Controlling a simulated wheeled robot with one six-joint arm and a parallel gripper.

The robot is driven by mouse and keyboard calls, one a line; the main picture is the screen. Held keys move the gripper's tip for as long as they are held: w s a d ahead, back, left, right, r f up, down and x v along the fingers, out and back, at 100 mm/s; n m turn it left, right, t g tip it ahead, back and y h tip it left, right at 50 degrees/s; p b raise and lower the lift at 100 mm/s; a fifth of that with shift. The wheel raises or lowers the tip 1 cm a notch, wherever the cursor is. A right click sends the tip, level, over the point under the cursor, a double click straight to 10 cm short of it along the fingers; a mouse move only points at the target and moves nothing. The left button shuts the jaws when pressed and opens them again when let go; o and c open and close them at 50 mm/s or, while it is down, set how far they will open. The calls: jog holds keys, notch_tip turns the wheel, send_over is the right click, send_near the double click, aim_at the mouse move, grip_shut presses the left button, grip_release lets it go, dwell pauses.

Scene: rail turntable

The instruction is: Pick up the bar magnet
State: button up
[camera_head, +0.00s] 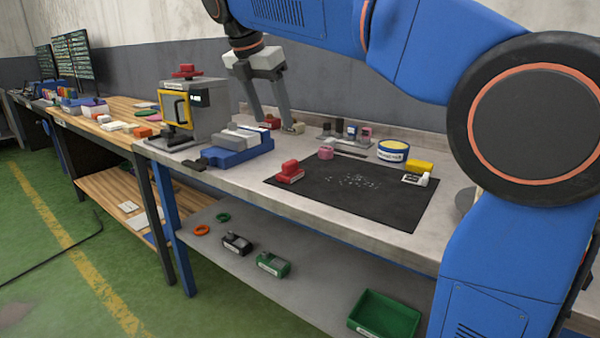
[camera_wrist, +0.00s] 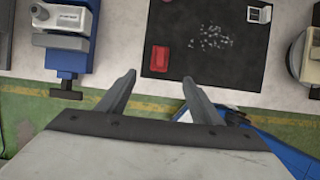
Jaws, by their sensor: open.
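A red block with a raised top (camera_head: 289,172) sits on the left part of the black mat (camera_head: 330,205). It looks like the likeliest bar magnet, but I cannot tell for sure. It also shows in the wrist view (camera_wrist: 159,59), just beyond the space between my fingertips. My gripper (camera_head: 273,122) is open and empty, pointing down above the bench, up and left of the block in the head view. Its fingers (camera_wrist: 159,79) stand apart, one on each side of the block's line, and do not touch it.
Small bright bits (camera_head: 360,181) lie scattered on the mat. A pink item (camera_head: 326,153), a round labelled tub (camera_head: 393,151) and a yellow block (camera_head: 420,166) stand behind. A blue vise (camera_head: 237,146) and a grey machine (camera_head: 207,108) stand to the left.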

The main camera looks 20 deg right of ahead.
aim_at(289, 162)
jog(key=x, duration=1.7)
jog(key=shift+f, duration=0.1)
jog(key=c, duration=1.4)
notch_tip(289, 162, up, 10)
jog(key=shift+r, duration=0.1)
jog(key=o, duration=0.4)
jog(key=shift+c, duration=0.2)
